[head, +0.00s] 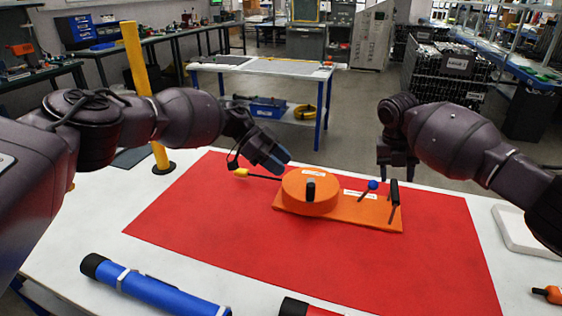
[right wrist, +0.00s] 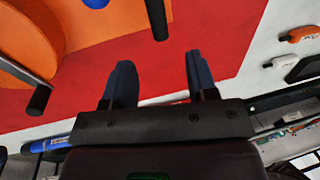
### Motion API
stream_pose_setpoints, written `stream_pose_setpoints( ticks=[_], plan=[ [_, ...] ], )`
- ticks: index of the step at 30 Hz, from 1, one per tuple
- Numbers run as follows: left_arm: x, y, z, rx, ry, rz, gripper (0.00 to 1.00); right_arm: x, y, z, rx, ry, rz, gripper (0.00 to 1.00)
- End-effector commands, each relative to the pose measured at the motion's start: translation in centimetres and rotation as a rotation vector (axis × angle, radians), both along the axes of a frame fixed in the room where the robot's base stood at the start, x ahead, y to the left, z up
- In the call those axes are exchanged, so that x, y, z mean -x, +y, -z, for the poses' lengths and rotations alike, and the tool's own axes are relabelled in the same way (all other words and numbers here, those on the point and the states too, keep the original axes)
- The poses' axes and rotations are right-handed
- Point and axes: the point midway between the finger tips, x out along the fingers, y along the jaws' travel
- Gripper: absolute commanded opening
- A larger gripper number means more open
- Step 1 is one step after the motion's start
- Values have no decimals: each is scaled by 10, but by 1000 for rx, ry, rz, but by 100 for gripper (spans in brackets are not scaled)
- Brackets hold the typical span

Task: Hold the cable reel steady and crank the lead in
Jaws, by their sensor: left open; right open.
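The orange cable reel (head: 298,200) sits on an orange base plate (head: 345,212) on a red mat. A dark upright peg (head: 310,188) stands at its front side. A blue-knobbed lever (head: 372,185) and a black-handled crank (head: 394,193) rise from the right end of the plate. The dark lead with a yellow end (head: 240,172) reaches out left from the reel. My left gripper (head: 274,162) is open, above and behind the reel's left side, apart from it. My right gripper (head: 397,170) is open and empty, above and behind the crank handle; the right wrist view shows nothing between its fingers (right wrist: 160,76).
The red mat (head: 220,225) lies on a white table. A yellow post (head: 140,85) stands at back left. A white tray (head: 515,230) and an orange item (head: 548,294) are at right.

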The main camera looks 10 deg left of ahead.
Motion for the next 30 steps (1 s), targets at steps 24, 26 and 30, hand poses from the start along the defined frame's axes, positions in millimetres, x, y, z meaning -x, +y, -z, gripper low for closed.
stream_pose_setpoints(
  ticks=[24,26,30],
  plan=[
    [0,3,0,-22,6,5,43,3,-19,94,1,2,1,53],
    [0,3,0,-22,6,5,43,3,-19,98,0,2,1,53],
    [0,3,0,-21,6,5,43,3,-21,105,0,1,1,53]
  ],
)
